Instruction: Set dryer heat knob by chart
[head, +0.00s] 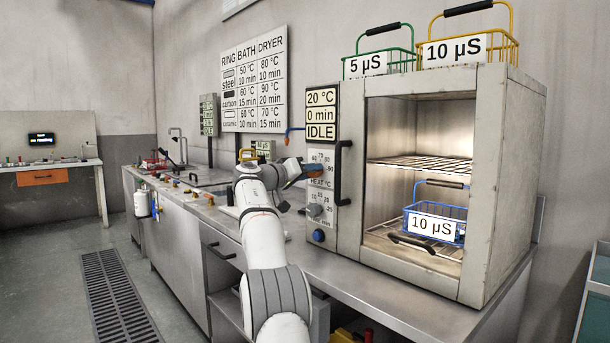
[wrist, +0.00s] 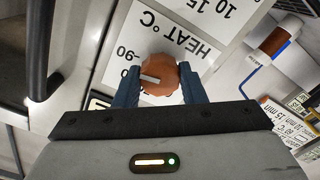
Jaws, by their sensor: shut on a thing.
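The knob's white mark points left in that view, near the "90" print; the nearby scale is partly hidden. In the head view my gripper (head: 312,171) reaches the panel and largely covers the knob. The dryer display (head: 321,115) reads 20 °C, 0 min, IDLE. The wall chart (head: 254,82) lists dryer steel 80 °C, carbon 90 °C, ceramic 70 °C.
A grey timer knob (head: 315,210) and blue button (head: 318,236) sit below the heat knob. A dark vertical handle (head: 339,172) stands close right of my gripper. Green and yellow baskets stand on top.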

